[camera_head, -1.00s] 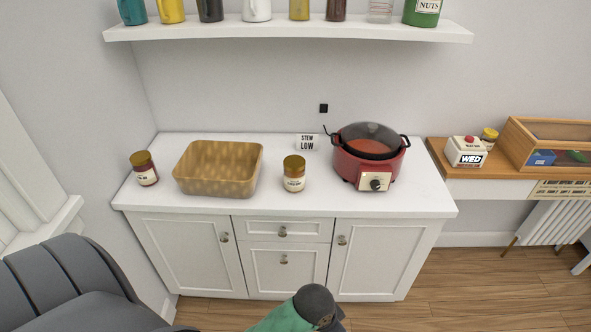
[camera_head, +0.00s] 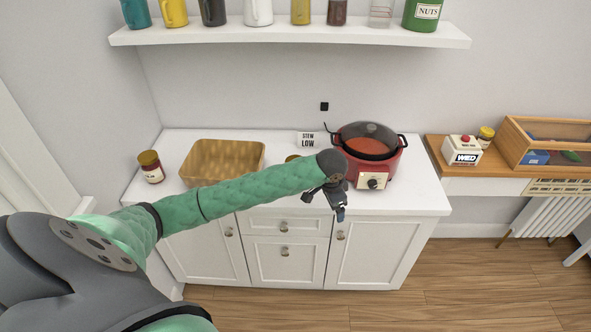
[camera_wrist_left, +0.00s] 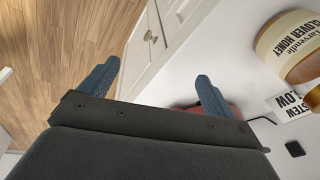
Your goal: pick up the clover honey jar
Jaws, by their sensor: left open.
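The clover honey jar (camera_wrist_left: 290,42) shows in the left wrist view at the upper right, with a cream label reading "CLOVER HONEY". In the head view only a bit of its gold lid (camera_head: 292,158) shows above my left forearm, which hides the rest. My left gripper (camera_head: 325,205) is open and empty, near the front of the counter, to the right of the jar in the head view. Its two blue fingers (camera_wrist_left: 155,78) are spread apart in the wrist view, with the jar outside them. My right gripper is not in view.
A red slow cooker (camera_head: 352,166) stands close behind and right of my gripper. A "STEW LOW" sign (camera_head: 307,139) stands at the back. A shelf hangs above.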

